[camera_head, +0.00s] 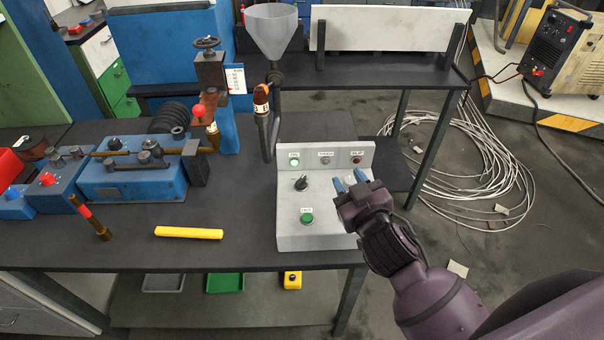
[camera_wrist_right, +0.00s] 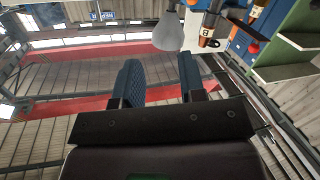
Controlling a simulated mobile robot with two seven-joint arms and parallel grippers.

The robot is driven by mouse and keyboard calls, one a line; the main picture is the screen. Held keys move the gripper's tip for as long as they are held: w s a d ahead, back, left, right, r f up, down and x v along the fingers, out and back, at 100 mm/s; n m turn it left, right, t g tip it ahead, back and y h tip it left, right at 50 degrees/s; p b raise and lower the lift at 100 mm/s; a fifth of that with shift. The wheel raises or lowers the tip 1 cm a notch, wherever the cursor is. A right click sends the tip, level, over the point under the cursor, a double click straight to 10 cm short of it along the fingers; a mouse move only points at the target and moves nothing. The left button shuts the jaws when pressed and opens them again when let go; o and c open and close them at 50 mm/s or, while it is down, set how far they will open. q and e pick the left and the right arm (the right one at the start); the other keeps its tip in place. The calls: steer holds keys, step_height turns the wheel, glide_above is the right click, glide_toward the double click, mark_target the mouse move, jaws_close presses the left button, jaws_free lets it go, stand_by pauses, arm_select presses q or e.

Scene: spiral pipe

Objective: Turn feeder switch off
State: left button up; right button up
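The feeder's control box (camera_head: 326,232) is light grey and stands at the right end of the dark workbench. A black rotary switch (camera_head: 301,183) sits on its sloped face, with a green button (camera_head: 307,217) below it. Its back panel carries a lit green lamp (camera_head: 294,162), a grey lamp (camera_head: 325,160) and a red one (camera_head: 356,160). My right gripper (camera_head: 350,182) is over the box's right side, to the right of the rotary switch and apart from it. Its blue fingers are parted and empty; they also show in the right wrist view (camera_wrist_right: 162,82). My left gripper is not in view.
A grey funnel (camera_head: 271,30) on a bent pipe rises behind the box. A yellow bar (camera_head: 189,233) and a blue machine (camera_head: 133,172) are on the bench to the left. A black shelf (camera_head: 375,75) stands behind. Coiled cables (camera_head: 480,165) lie on the floor at right.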

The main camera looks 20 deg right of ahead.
steer(key=w+a+r+n+t+y, duration=0.1)
steer(key=w+a+r+n+y, duration=0.3)
steer(key=a+r+n+y, duration=0.7)
steer(key=a+f+n+g+y, duration=0.1)
steer(key=a+n+g+y, duration=0.6)
steer(key=n+y, duration=0.1)
steer(key=n+g+h, duration=0.4)
steer(key=g+h, duration=0.7)
steer(key=h, duration=0.7)
glide_above(302, 178)
step_height(302, 178, down, 8)
steer(key=r, duration=0.1)
step_height(302, 178, down, 11)
steer(key=shift+r, duration=0.1)
